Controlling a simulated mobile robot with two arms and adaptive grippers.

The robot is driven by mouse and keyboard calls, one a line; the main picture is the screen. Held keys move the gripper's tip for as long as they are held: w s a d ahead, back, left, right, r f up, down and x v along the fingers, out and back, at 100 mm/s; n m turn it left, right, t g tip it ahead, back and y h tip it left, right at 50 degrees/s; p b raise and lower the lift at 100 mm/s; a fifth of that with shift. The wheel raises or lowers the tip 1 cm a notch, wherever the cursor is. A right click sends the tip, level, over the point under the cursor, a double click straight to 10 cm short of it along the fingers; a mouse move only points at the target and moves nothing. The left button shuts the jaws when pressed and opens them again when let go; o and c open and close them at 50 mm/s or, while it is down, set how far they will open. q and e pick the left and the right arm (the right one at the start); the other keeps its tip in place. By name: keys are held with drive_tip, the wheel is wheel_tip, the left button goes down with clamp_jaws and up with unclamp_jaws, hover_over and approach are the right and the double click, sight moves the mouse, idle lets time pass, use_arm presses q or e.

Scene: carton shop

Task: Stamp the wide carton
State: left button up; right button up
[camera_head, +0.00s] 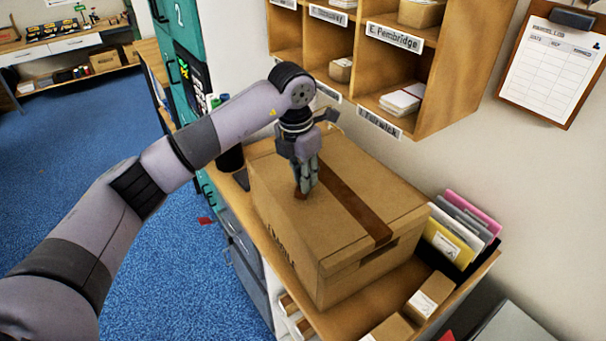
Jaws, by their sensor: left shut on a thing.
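The wide carton (350,225) stands closed on the wooden counter, with a dark brown tape strip along its top and dark print on its front-left side. My left gripper (306,183) points down over the left part of the carton's top. It is shut on a small stamp, of which a brown base (301,194) shows below the fingertips. The base is at or just above the cardboard; I cannot tell if it touches. The stamp's face and the spot beneath it are hidden. My right gripper is not in view.
Wooden pigeonholes (436,97) with name labels hang behind the carton. A holder with coloured folders (462,226) stands right of it. Small boxes (430,296) lie at the counter's front right. A dark cylinder (231,158) stands left of the carton. A clipboard (551,62) hangs on the wall.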

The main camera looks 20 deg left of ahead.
use_arm(q)
wheel_tip(320, 180, up, 2)
drive_tip(key=shift+w+r+p, duration=0.1)
drive_tip(key=shift+p, duration=0.4)
drive_tip(key=shift+r+p, duration=1.15)
drive_tip(key=shift+r, duration=1.2)
